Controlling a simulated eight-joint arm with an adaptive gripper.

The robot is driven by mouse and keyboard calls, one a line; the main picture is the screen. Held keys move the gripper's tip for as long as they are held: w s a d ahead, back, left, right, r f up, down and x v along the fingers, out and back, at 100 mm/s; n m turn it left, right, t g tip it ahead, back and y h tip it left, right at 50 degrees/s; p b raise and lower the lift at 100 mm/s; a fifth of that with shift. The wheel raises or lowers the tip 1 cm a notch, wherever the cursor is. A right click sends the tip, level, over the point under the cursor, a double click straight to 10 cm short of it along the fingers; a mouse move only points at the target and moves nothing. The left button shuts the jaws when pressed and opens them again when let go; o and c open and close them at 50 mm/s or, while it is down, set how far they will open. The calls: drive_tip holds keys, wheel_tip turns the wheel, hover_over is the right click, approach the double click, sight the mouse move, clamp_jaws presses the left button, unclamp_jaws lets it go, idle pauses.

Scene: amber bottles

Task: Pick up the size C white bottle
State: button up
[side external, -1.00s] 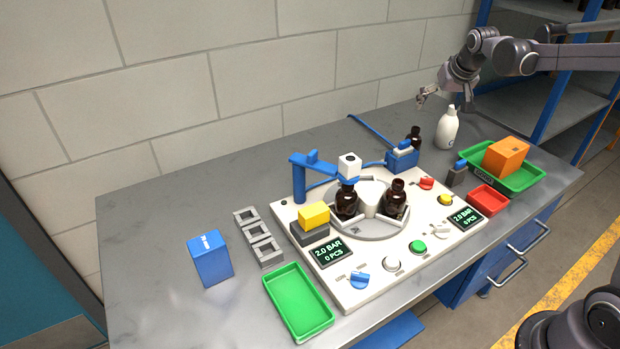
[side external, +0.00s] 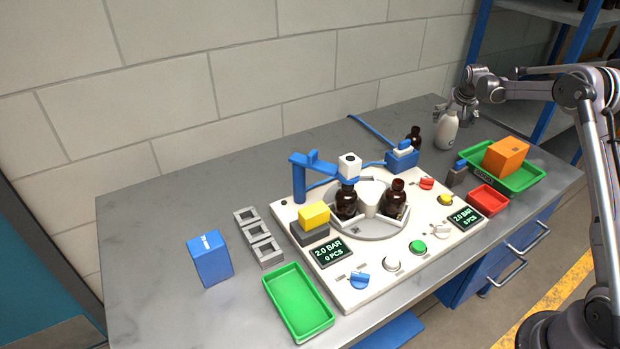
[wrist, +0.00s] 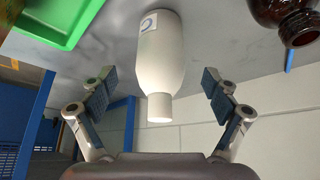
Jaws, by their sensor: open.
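The white bottle (side external: 446,131) stands upright on the grey bench toward its back right, and part of its label shows. In the wrist view the white bottle (wrist: 161,62) lies between my two open fingers, its neck pointing toward the palm, with gaps to both pads. My gripper (wrist: 161,92) is open and empty. In the side view my gripper (side external: 453,106) is at the height of the bottle's upper part, close to it and partly overlapping it. Whether it touches the bottle cannot be told there.
A brown bottle (side external: 414,136) stands close on the left of the white one; the wrist view also shows it (wrist: 283,18). A green tray (side external: 522,181) with an orange box (side external: 505,157) is at the right. The white machine panel (side external: 352,293) fills the bench's middle.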

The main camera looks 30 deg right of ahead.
sight(447, 130)
drive_tip(key=shift+x, duration=3.4)
drive_tip(key=c, duration=1.5)
